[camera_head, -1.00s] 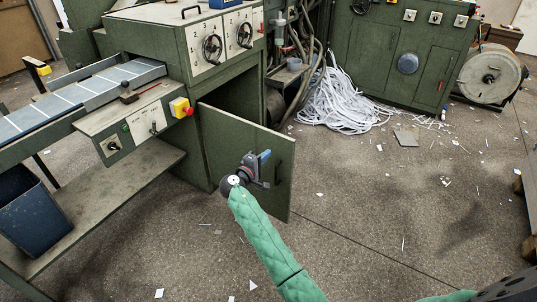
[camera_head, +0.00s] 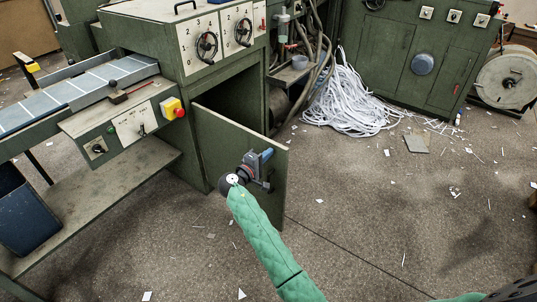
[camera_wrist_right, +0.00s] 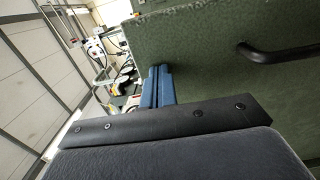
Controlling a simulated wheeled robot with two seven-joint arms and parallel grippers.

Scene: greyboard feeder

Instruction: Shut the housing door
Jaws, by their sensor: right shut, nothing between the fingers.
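The green housing door (camera_head: 238,150) stands open, swung out from the machine housing (camera_head: 222,85), with the dark opening visible behind it. In the right wrist view the door (camera_wrist_right: 225,60) fills the upper right, with a black bar handle (camera_wrist_right: 280,52) on its face. My right gripper (camera_head: 265,157), at the end of a green-sleeved arm, is at the door's near face toward its free edge. Its blue fingers (camera_wrist_right: 157,88) are shut and empty, close to the door; I cannot tell whether they touch it. My left gripper is not in view.
A conveyor (camera_head: 80,90) and a control box with a red and yellow button (camera_head: 173,108) stand left of the door. A blue bin (camera_head: 25,212) is at lower left. White paper strips (camera_head: 347,105) lie heaped behind. The floor at right is mostly clear.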

